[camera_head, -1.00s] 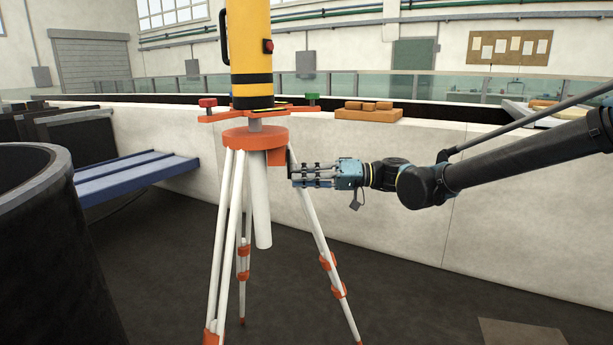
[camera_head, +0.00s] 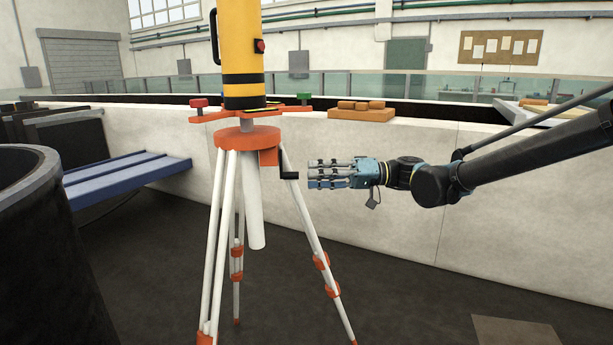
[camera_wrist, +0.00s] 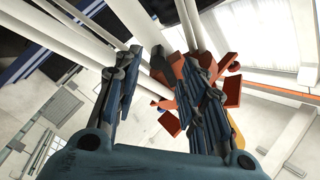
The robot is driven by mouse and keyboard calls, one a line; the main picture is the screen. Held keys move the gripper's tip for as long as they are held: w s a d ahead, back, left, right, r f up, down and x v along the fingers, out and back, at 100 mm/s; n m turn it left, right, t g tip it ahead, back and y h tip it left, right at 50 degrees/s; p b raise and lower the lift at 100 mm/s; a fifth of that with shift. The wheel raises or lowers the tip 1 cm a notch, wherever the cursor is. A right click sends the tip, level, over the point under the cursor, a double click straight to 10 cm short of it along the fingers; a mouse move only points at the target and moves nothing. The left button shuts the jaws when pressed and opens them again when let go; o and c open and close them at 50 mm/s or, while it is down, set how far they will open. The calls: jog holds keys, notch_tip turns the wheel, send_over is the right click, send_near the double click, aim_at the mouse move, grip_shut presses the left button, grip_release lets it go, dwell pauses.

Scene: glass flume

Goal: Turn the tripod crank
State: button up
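The white-legged tripod with an orange head (camera_head: 248,137) stands left of centre in the head view, with a yellow instrument (camera_head: 242,50) on top. A black crank (camera_head: 289,175) sticks out on the right side of the tripod head, its arm hanging down and its handle pointing right. My gripper (camera_head: 309,173) is to the right of the crank, its fingers pointing left at about handle height, with a small gap between them and the handle. The fingers are spread and look empty. In the wrist view they are apart (camera_wrist: 162,65), with a dark piece, perhaps the handle, showing between them.
A pale wall (camera_head: 400,170) runs behind the tripod, with orange blocks (camera_head: 362,112) on its ledge. A large dark round tank (camera_head: 40,250) and a blue bench (camera_head: 125,178) are at left.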

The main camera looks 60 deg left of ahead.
jog(key=v, duration=0.6)
jog(key=c, duration=0.4)
jog(key=shift+s+r, duration=0.1)
jog(key=shift+s, duration=0.25)
jog(key=c, duration=0.5)
jog(key=s+n+t, duration=0.1)
jog(key=s+r+n+t, duration=0.1)
jog(key=s, duration=0.1)
jog(key=s+n+t, duration=0.1)
jog(key=shift+s+d+r, duration=0.15)
jog(key=shift+s+d, duration=0.1)
jog(key=shift+d, duration=0.05)
grip_shut()
jog(key=s+d+r+n+t+y, duration=0.2)
jog(key=s+d+r+n+t, duration=0.2)
jog(key=d+r+n+t, duration=0.5)
jog(key=n+g, duration=0.1)
jog(key=n, duration=0.1)
send_near(281, 174)
jog(key=s+a, duration=0.1)
jog(key=s, duration=0.2)
jog(key=shift+w+a+f, duration=0.4)
jog(key=shift+a+f, duration=0.2)
jog(key=shift+a, duration=0.05)
jog(key=shift+w+a+f, duration=0.4)
jog(key=shift+a+f, duration=0.15)
jog(key=shift+a, duration=0.05)
